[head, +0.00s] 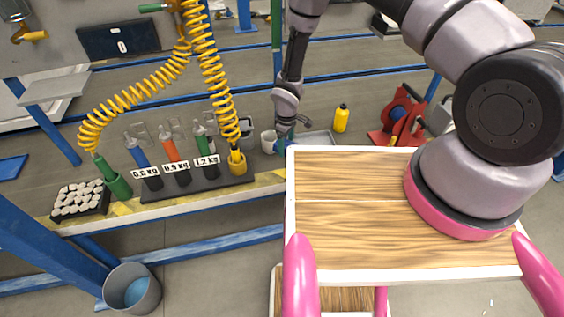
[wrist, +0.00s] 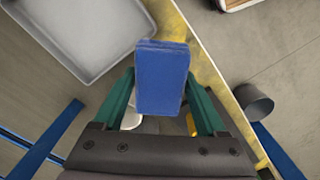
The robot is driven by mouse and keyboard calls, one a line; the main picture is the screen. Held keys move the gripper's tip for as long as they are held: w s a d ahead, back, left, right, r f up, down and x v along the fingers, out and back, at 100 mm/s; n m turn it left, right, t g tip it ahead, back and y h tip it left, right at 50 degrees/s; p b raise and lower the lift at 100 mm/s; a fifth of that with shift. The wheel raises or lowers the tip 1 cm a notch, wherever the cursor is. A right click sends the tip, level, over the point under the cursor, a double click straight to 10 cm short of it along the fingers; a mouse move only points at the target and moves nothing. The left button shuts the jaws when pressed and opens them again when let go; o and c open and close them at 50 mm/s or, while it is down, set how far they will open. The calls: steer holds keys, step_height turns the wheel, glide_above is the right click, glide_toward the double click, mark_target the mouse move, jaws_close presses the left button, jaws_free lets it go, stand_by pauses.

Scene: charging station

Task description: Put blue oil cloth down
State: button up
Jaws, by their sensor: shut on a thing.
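The blue oil cloth (wrist: 161,78) is a folded, flat blue block in the wrist view. My gripper (wrist: 161,88) is shut on it, with a green finger on each side. In the head view my gripper (head: 287,132) hangs low over the workbench, and a little of the blue cloth (head: 282,146) shows at its tip. Part of it is hidden by my wooden-topped base. In the wrist view the cloth is in front of the yellow bench edge (wrist: 235,90), beside a grey tray. I cannot tell whether the cloth touches the bench.
The grey tray (head: 318,138) is right of my gripper, and a white cup (head: 268,142) is close on its left. A yellow bottle (head: 341,118) and a red device (head: 402,124) stand farther right. A dark rack (head: 200,186) of labelled cylinders is left. A bucket (head: 132,288) stands on the floor.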

mark_target(286, 144)
steer(key=shift+f, duration=3.2)
steer(key=shift+f, duration=0.1)
steer(key=shift+f, duration=0.4)
steer(key=o, duration=1.4)
step_height(286, 144, up, 13)
